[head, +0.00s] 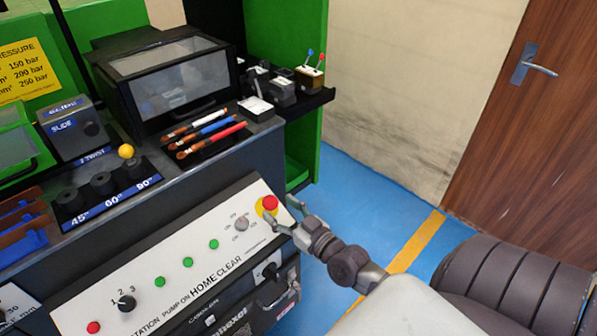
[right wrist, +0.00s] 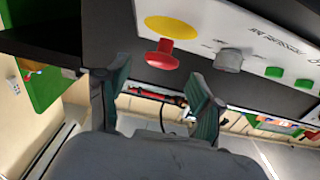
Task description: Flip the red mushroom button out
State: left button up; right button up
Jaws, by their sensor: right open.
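The red mushroom button (head: 270,202) sits on a yellow backing at the right end of the white control panel (head: 140,302). In the right wrist view the red button (right wrist: 162,56) stands out from its yellow disc, ahead of the fingertips. My right gripper (head: 283,212) is open at the button, its fingers partly overlapping the yellow backing in the head view. The right wrist view shows its two fingers (right wrist: 160,76) spread apart, with nothing between them; I cannot tell whether either touches the button. My left gripper is not in view.
A grey rotary switch (head: 241,223) is left of the red button, with several green buttons (head: 187,262) further along. A numbered black selector (head: 126,302) and another red button (head: 93,327) are at the panel's left end. Blue floor (head: 375,185) is open to the right.

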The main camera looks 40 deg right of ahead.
jog(key=s, duration=0.8)
jog(key=shift+d, duration=0.35)
jog(key=s+a+f+n+g+y, duration=0.1)
jog(key=s+a+f+g, duration=0.1)
jog(key=a+f+g, duration=0.3)
jog(key=s+a+f+n+g+y, duration=0.1)
jog(key=s+a+g, duration=0.1)
jog(key=a, duration=0.4)
jog(key=s+f+g+h, duration=0.2)
jog(key=s+g+h, duration=0.1)
jog(key=s+g, duration=0.6)
notch_tip(320, 180, down, 25)
jog(key=s, duration=0.3)
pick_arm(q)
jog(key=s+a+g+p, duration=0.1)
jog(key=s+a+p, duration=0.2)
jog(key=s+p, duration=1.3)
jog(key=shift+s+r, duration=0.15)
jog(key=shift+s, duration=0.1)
pick_arm(e)
jog(key=s+d+g, duration=0.1)
jog(key=s+d, duration=0.1)
jog(key=s, duration=1.4)
jog(key=shift+s+f, duration=0.2)
jog(key=shift+s, duration=0.05)
